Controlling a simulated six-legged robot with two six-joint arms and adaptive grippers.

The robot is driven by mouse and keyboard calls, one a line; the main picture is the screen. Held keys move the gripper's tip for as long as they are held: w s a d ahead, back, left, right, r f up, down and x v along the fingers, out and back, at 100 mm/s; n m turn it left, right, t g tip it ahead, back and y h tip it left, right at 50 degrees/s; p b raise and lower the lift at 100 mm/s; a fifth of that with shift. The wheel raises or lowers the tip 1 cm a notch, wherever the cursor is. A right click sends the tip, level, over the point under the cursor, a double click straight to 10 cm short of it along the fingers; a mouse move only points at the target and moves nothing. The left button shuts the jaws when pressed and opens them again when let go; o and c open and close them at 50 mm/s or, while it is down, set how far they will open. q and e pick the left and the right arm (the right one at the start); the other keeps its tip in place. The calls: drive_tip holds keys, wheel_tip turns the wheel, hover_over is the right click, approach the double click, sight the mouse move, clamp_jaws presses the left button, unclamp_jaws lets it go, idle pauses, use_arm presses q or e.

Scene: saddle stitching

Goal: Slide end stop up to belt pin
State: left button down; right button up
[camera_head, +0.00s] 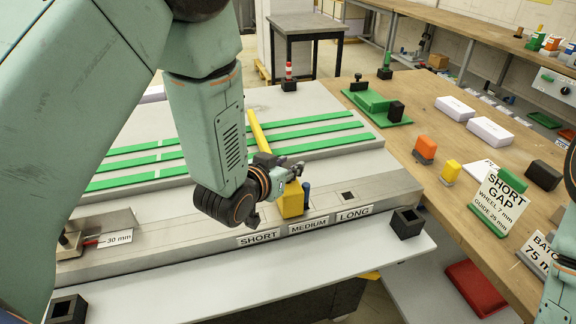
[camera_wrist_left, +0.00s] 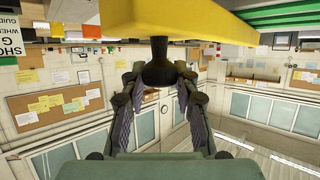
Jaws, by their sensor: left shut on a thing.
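The yellow end stop (camera_head: 290,201) sits on the grey rail above the SHORT and MEDIUM labels, with a long yellow bar (camera_head: 259,132) running back over the green belts. My left gripper (camera_head: 284,176) is at the end stop and shut on its dark knob. In the left wrist view, the fingers (camera_wrist_left: 157,82) flank the dark knob (camera_wrist_left: 158,66) beneath the yellow bar (camera_wrist_left: 215,20). A dark blue pin (camera_head: 306,193), apparently the belt pin, stands upright just right of the end stop. I cannot tell whether they touch. My right gripper is out of view.
An empty square hole (camera_head: 347,196) lies above the LONG label (camera_head: 354,214). A black square socket (camera_head: 407,222) stands on the front ledge. Green strips (camera_head: 320,131) cross the table behind. The wooden bench (camera_head: 440,140) at right holds blocks and a SHORT GAP sign (camera_head: 497,203).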

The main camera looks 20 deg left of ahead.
use_arm(q)
drive_tip(key=c, duration=1)
unclamp_jaws()
drive_tip(key=shift+a, duration=0.15)
drive_tip(key=shift+s, duration=0.1)
drive_tip(key=v, duration=0.7)
drive_tip(key=shift+s+r, duration=0.15)
drive_tip(key=shift+s+a, duration=0.1)
